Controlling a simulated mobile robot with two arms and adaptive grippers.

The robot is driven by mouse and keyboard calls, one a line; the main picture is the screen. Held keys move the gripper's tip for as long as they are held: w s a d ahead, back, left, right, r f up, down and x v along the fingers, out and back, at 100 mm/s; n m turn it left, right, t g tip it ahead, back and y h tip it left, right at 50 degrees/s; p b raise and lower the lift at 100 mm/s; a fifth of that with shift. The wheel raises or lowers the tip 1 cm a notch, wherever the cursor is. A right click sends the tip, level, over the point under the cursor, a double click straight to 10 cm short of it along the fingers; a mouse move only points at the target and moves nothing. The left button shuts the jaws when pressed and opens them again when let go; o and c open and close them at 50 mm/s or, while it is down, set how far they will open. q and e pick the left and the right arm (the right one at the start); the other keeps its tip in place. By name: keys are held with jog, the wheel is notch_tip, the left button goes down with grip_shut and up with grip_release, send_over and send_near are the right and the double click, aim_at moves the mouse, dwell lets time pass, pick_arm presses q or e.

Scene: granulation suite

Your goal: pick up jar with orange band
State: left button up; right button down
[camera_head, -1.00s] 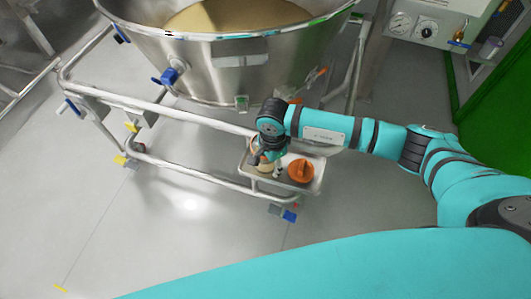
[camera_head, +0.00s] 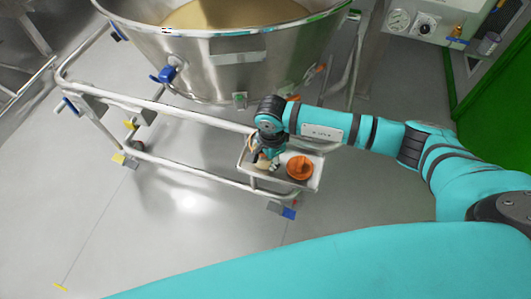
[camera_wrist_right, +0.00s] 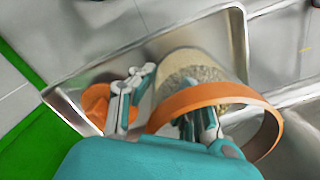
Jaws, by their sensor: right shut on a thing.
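The jar with the orange band (camera_wrist_right: 168,111) is open at the top and holds pale granular material. In the wrist view its orange band circles the near rim. In the head view the jar (camera_head: 262,161) shows only partly, beneath my right gripper (camera_head: 270,154). The right gripper in the wrist view (camera_wrist_right: 163,98) is shut on the jar's wall, with one finger outside and the other showing inside the rim. The jar is at the tray (camera_wrist_right: 238,45); I cannot tell whether it touches the tray floor. My left gripper is not in view.
An orange lid-like piece (camera_head: 300,167) lies on the tray's right side, close to the gripper. The tray (camera_head: 296,187) sits at the tubular frame (camera_head: 190,182) below a large steel bowl (camera_head: 215,75). Open floor lies in front.

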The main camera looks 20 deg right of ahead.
jog(key=shift+r, duration=0.1)
jog(key=shift+r, duration=0.65)
jog(key=shift+s+r+b, duration=0.15)
jog(key=shift+r+b, duration=0.15)
jog(key=shift+r, duration=0.2)
jog(key=shift+s+r+b, duration=0.15)
jog(key=shift+r+b, duration=0.1)
jog(key=shift+r, duration=0.25)
jog(key=s+r+b, duration=0.1)
jog(key=s+b, duration=0.1)
jog(key=s, duration=1.3)
jog(key=shift+s+d+r, duration=0.15)
jog(key=shift+s+r, duration=0.05)
jog(key=shift+r, duration=0.05)
